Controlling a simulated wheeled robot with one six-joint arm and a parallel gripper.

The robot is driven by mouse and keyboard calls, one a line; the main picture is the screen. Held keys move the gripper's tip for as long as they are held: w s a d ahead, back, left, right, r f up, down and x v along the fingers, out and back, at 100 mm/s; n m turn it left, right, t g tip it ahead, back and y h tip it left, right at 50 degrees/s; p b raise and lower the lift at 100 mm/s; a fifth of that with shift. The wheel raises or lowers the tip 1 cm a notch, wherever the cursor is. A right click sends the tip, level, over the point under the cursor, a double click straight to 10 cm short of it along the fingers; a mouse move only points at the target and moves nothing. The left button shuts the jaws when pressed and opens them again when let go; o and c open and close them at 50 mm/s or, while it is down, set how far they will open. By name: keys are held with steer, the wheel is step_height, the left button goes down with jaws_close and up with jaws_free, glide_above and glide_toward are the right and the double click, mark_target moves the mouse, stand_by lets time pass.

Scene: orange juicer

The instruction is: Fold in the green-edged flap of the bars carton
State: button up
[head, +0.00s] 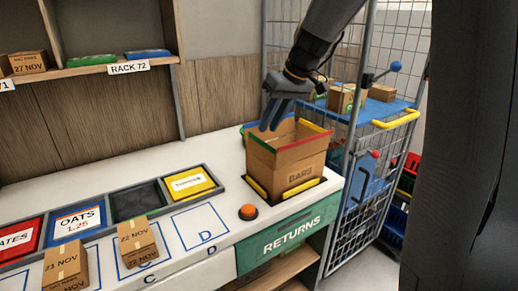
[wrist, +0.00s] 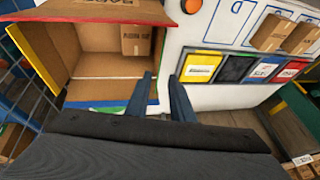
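The bars carton (head: 285,165) stands upright on the counter, its top open, with colour-edged flaps around the mouth. In the head view a green edge runs along its upper left rim and a red edge along the front. A small box (wrist: 137,40) shows inside. My gripper (head: 271,126) is over the carton's rear left rim, empty, fingers slightly apart; I cannot tell whether they touch a flap.
Yellow brackets (head: 299,189) flank the carton's base. An orange button (head: 248,212) sits in front of it. Coloured bins (head: 78,220) and small boxes (head: 137,241) line the counter at the left. A wire cage trolley (head: 372,140) stands close on the right.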

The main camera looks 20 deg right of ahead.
mark_target(261, 141)
steer(key=shift+p+x, duration=0.95)
steer(key=shift+x, duration=3.25)
jaws_close()
